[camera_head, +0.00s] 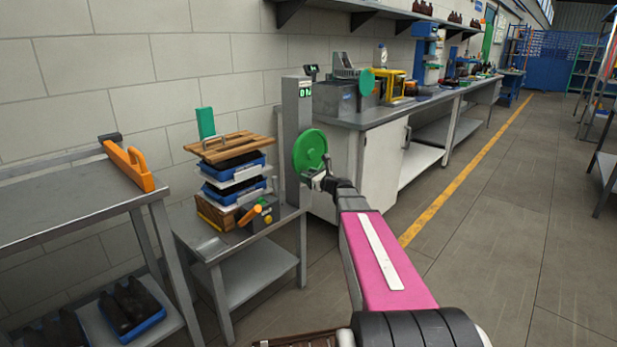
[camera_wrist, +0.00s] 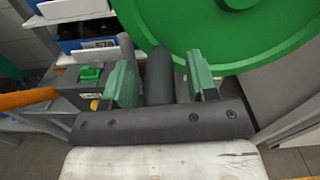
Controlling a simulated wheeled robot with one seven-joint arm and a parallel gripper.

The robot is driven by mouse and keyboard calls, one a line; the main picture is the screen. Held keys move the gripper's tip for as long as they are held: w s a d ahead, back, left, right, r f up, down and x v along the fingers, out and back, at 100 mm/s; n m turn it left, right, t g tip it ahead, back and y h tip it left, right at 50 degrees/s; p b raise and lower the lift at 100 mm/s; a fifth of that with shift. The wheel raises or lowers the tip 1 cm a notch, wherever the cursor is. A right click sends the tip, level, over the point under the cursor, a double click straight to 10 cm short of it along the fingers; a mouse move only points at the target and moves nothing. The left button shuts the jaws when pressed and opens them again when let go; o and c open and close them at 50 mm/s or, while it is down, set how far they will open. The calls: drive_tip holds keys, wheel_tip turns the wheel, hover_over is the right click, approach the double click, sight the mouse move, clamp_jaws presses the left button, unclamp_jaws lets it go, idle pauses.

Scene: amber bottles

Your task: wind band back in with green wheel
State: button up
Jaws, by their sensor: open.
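The green wheel (camera_head: 309,150) is mounted on the side of a grey post (camera_head: 291,125) with a small lit green display. In the wrist view the wheel (camera_wrist: 245,35) fills the upper right. My gripper (camera_head: 323,180) is at the wheel's lower right edge. In the wrist view my gripper (camera_wrist: 162,82) has its two green fingertips apart, with a dark grey cylinder (camera_wrist: 159,70) standing between them, which looks like the wheel's handle. Gaps show beside it; I cannot tell if either finger touches it. I cannot make out a band in either view.
A small grey table (camera_head: 235,240) left of the post bears stacked blue trays (camera_head: 233,170), a wooden board (camera_head: 229,147) and a grey box with an orange handle (camera_head: 252,212). A long workbench (camera_head: 395,112) stands behind. The floor to the right is clear.

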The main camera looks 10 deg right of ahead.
clamp_jaws()
drive_tip(key=shift+a+r, duration=0.1)
